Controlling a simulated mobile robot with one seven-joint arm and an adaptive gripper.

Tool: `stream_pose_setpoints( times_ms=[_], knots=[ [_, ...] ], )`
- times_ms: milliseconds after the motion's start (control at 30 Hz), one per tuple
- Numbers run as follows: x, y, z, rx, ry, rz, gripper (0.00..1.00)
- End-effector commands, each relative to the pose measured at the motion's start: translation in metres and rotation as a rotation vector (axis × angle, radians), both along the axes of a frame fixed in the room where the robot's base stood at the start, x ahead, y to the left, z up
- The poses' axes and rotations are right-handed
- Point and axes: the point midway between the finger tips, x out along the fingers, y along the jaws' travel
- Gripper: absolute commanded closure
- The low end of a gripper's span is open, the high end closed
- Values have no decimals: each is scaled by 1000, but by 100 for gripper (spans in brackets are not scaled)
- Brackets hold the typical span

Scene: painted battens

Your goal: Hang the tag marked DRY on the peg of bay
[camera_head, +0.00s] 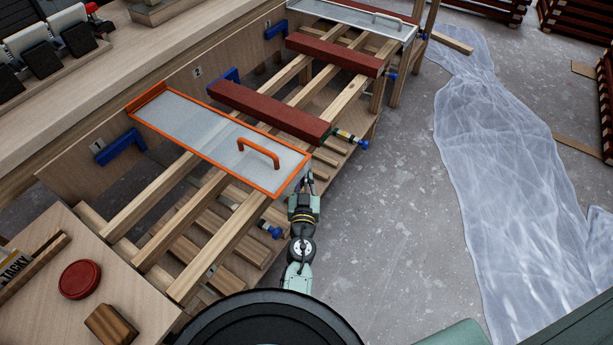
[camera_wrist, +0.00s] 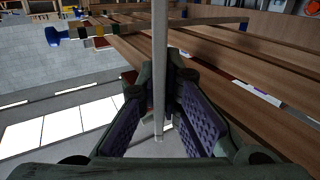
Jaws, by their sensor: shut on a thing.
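My gripper (camera_head: 308,180) is at the front right corner of the near orange-framed panel (camera_head: 218,138). In the wrist view my gripper (camera_wrist: 163,125) has its fingers closed on a thin grey upright strip (camera_wrist: 160,60), seen edge-on. No marking shows on it, so I cannot tell whether it is the DRY tag. Blue-ended rods, possibly pegs, stick out near the battens: one (camera_head: 270,231) left of my gripper, one (camera_head: 352,139) beyond it. A tag reading TACKY (camera_head: 14,266) stands at the left. No lettering DRY is legible.
Red battens (camera_head: 268,113) and bare wooden rails (camera_head: 232,222) lie left of my gripper. A red round lid (camera_head: 79,279) and a wooden block (camera_head: 118,324) sit on the near bench. Clear plastic sheeting (camera_head: 505,150) covers floor at the right; grey floor between is open.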

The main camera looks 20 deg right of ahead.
Motion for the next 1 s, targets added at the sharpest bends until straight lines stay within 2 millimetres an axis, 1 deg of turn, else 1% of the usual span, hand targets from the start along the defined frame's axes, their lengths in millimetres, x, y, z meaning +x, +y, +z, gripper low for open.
stream_pose_setpoints(
  times_ms=[33,467,500,800,1000],
  knots=[
    [3,6,0,0,0,13,100],
    [4,9,0,0,-1,21,100],
    [4,9,0,0,-1,21,91],
    [4,8,-1,0,0,20,71],
    [3,8,-1,0,0,19,71]
  ],
)
